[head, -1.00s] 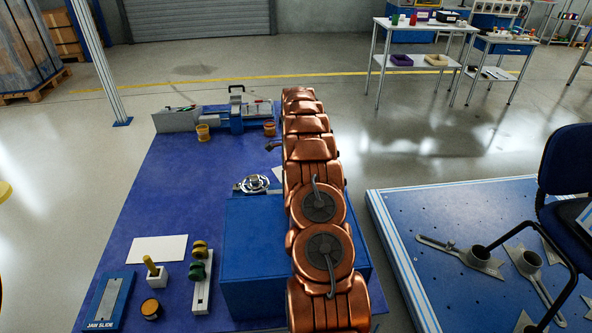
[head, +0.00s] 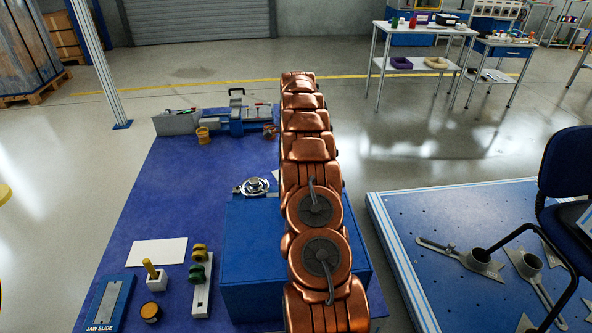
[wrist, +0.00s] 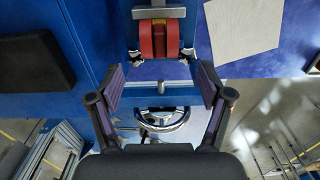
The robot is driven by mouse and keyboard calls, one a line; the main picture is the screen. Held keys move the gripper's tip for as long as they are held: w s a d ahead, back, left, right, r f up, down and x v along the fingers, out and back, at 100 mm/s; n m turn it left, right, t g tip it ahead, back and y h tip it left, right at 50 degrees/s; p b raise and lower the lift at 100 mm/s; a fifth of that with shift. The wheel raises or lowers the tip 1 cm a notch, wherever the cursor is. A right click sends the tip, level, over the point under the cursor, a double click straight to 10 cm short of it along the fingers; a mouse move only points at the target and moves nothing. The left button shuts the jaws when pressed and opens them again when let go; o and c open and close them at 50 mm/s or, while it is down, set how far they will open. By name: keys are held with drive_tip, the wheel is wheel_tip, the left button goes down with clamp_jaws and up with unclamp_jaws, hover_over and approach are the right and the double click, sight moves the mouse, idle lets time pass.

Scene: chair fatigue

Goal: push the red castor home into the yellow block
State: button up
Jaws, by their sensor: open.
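The red castor (wrist: 160,38) shows at the top middle of the wrist view, against a grey metal part with small dark fittings below it. My gripper (wrist: 158,85) is open and empty, its two dark fingers spread wide. The castor lies beyond the fingertips, roughly centred between them and apart from both. In the head view my arm covers the area around the castor, and I cannot make out the castor or my fingers there.
A rail with yellow and green castors (head: 201,297), a jaw slide plate (head: 108,302) and a white sheet (head: 158,252) lie left on the blue mat.

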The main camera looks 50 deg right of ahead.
drive_tip(key=shift+r, duration=2.85)
drive_tip(key=s+a+r+n+p, duration=0.15)
drive_tip(key=a+r+n, duration=0.35)
drive_tip(key=a, duration=0.5)
drive_tip(key=s+a+r+n+p, duration=0.1)
drive_tip(key=s+a+r+n, duration=0.2)
drive_tip(key=a+r, duration=0.5)
drive_tip(key=s+a+r+n+p, duration=0.15)
drive_tip(key=a+r+n, duration=0.3)
drive_tip(key=a, duration=0.75)
drive_tip(key=s+a+r+n+g+p, duration=0.1)
drive_tip(key=s+a+r+n+p, duration=0.1)
drive_tip(key=s+a+n, duration=0.95)
drive_tip(key=s+a+f+n, duration=0.1)
drive_tip(key=s+a, duration=0.2)
drive_tip(key=s, duration=0.7)
drive_tip(key=s+a+f+n+p, duration=0.1)
drive_tip(key=s+a+f, duration=0.1)
drive_tip(key=s, duration=0.8)
drive_tip(key=shift+s+a+g, duration=0.15)
drive_tip(key=shift+a+g, duration=0.25)
drive_tip(key=shift+a, duration=0.1)
